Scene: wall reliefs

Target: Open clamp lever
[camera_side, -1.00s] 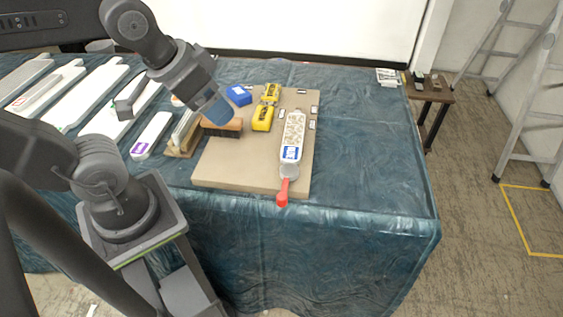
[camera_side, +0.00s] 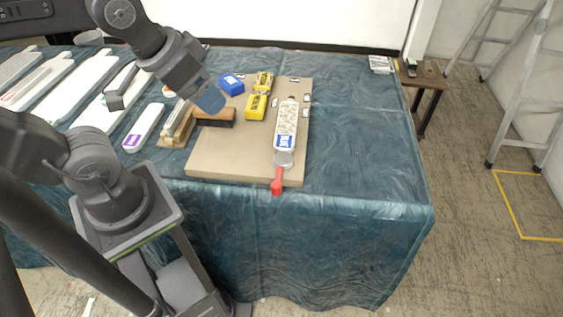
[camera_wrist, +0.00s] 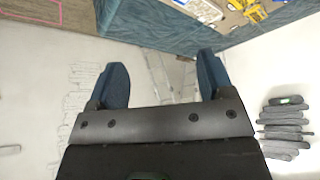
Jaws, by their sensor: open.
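The clamp lever (camera_side: 277,181) is a red handle at the front edge of a tan board in the side view. It hangs off the near end of a clamp piece with a pale, speckled plate and a blue-and-white label (camera_side: 285,128). My gripper (camera_side: 210,100) is above the left back part of the board, up and left of the lever and well apart from it. In the wrist view my gripper (camera_wrist: 164,75) shows two blue fingers spread wide with nothing between them. The lever cannot be made out in the wrist view.
On the tan board (camera_side: 225,163) lie a wooden brush (camera_side: 214,117), a yellow tool (camera_side: 255,107) and a blue block (camera_side: 231,84). White and grey bars lie on the left of the blue-covered table (camera_side: 360,150). The table's right side is mostly clear.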

